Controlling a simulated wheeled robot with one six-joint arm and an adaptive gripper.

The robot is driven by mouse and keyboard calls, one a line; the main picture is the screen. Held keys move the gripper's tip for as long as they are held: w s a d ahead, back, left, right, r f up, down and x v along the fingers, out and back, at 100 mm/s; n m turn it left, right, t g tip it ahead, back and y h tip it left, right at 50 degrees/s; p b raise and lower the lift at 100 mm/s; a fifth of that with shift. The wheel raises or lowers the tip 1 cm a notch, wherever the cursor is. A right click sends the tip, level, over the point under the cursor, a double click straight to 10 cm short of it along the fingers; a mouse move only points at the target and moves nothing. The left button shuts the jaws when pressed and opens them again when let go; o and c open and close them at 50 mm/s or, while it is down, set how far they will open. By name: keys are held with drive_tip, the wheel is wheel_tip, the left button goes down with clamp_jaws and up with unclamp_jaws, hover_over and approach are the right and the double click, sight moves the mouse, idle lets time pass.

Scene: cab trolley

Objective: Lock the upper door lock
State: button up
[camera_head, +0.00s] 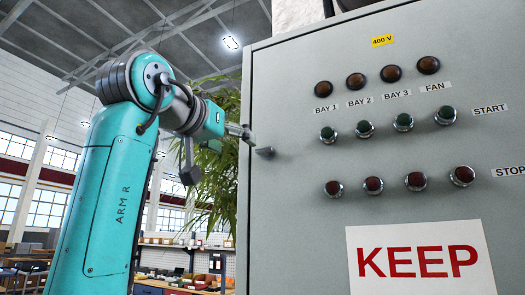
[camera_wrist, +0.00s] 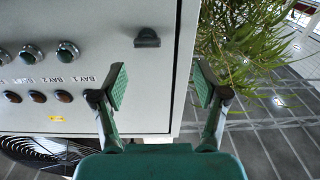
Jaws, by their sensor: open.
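The upper door lock (camera_head: 265,152) is a small dark handle on the left edge of the grey cabinet door (camera_head: 300,240). In the wrist view the lock (camera_wrist: 147,37) sits on the door face near its edge, ahead of the fingertips. My gripper (camera_head: 240,131) is at the cabinet's left edge, a little above and left of the lock. In the wrist view my gripper (camera_wrist: 161,85) has its two green-padded fingers spread, with nothing between them. One finger overlaps the door face, the other the plant. The lock appears apart from both fingers.
The door carries brown lamps (camera_head: 355,80), green buttons (camera_head: 365,129), red buttons (camera_head: 373,185) and a KEEP sign (camera_head: 420,262). A leafy plant (camera_head: 212,170) stands left of the cabinet. Shelves with bins (camera_head: 190,280) are far behind. A round grille (camera_wrist: 40,150) shows in the wrist view.

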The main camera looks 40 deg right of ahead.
sight(263, 150)
drive_tip(key=x, duration=0.3)
drive_tip(key=s+r+x, duration=0.1)
drive_tip(key=x, duration=0.3)
drive_tip(key=s+x, duration=0.1)
drive_tip(key=x, duration=0.2)
drive_tip(key=shift+d+r, duration=0.15)
drive_tip(key=shift+d, duration=0.45)
drive_tip(key=shift+c, duration=0.3)
drive_tip(key=c, duration=1.1)
